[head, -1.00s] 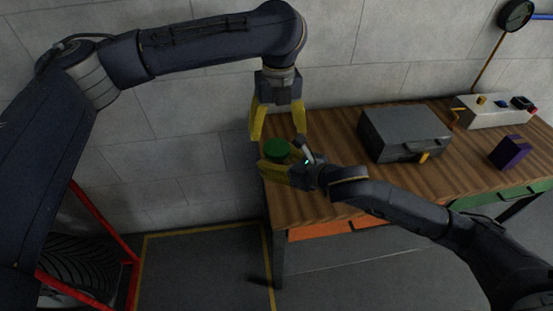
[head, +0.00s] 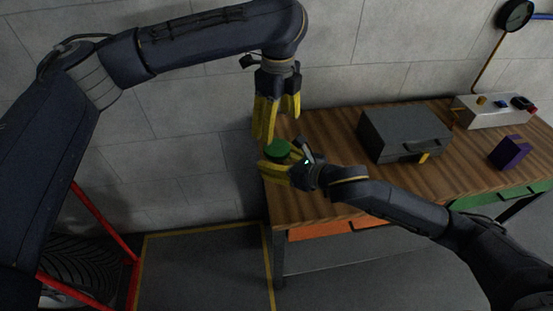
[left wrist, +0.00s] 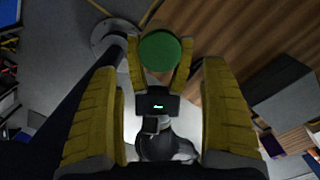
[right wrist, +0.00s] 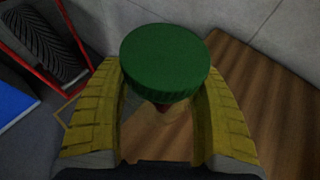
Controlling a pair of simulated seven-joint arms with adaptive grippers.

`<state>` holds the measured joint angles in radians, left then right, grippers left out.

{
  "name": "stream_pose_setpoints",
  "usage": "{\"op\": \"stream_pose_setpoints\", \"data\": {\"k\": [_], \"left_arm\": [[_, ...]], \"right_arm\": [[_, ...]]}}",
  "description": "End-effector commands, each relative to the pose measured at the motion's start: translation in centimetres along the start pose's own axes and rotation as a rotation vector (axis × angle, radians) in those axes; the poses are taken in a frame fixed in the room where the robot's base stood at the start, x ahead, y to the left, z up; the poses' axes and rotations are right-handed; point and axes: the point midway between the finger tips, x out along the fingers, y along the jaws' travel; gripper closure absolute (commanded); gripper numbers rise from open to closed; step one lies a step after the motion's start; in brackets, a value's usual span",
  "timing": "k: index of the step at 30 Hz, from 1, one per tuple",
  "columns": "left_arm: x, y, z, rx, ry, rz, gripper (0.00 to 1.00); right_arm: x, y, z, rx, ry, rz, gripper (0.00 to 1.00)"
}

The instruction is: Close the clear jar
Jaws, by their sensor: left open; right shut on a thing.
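The clear jar (right wrist: 162,122) is see-through, with something dark reddish inside, and its green lid (right wrist: 165,60) sits on top. I cannot tell how tightly the lid sits. My right gripper (head: 275,170) is shut around the jar's body below the lid, at the table's left end. The lid also shows in the head view (head: 278,149) and the left wrist view (left wrist: 160,51). My left gripper (head: 276,130) points down just above the lid, open and empty. In the left wrist view its fingers (left wrist: 162,110) are spread wide, with the lid beyond them.
The wooden table (head: 330,135) holds a grey case (head: 403,133), a purple block (head: 510,152) and a pale panel with small parts (head: 493,111). A wall stands behind. A red rack with a tyre (head: 75,262) is at lower left.

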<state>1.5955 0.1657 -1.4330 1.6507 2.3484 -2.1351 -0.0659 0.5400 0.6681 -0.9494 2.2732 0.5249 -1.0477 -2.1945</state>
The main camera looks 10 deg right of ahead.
Motion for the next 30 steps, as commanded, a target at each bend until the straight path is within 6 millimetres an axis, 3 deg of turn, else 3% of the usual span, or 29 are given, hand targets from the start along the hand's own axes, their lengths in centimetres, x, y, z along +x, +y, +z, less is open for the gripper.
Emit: {"op": "stream_pose_setpoints", "data": {"k": [10, 24, 30], "left_arm": [[0.7, 0.0, 0.0, 0.002, 0.001, 0.001, 0.19], [6.1, 0.0, -0.1, 0.002, 0.002, 0.001, 0.19], [7.4, 0.0, 0.0, 0.002, 0.001, 0.000, 0.19]], "right_arm": [[0.0, 0.0, 0.1, 0.000, -0.001, 0.000, 1.00], [0.0, 0.0, 0.1, 0.000, -0.001, 0.000, 1.00], [0.0, 0.0, 0.1, 0.000, -0.001, 0.000, 1.00]]}}
